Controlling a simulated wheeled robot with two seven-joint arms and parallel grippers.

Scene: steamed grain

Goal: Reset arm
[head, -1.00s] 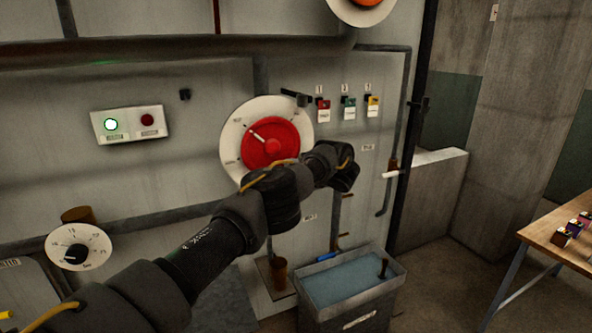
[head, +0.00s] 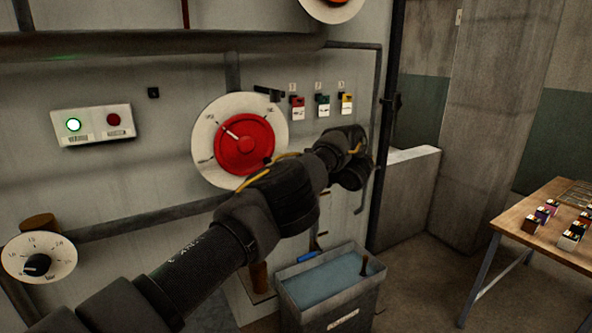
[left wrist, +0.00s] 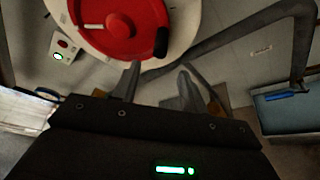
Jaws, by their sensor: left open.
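My left arm reaches in from the lower left in the head view, in front of the wall panel. Its jaws are hidden there behind the wrist. In the left wrist view my left gripper (left wrist: 158,82) has two fingers spread apart with nothing between them. A red round dial (head: 243,144) on a white disc is on the wall behind my arm. In the left wrist view the red dial (left wrist: 118,25) is just beyond the fingertips, and I cannot tell whether they touch it. My right gripper is not in view.
A grey bin (head: 329,311) with blue contents stands on the floor below. A wooden table (head: 516,222) with small boxes stands at right. A switch box (head: 93,124) with a lit green light, a black knob (head: 37,263) and three small coloured tags line the wall. Floor between bin and table is clear.

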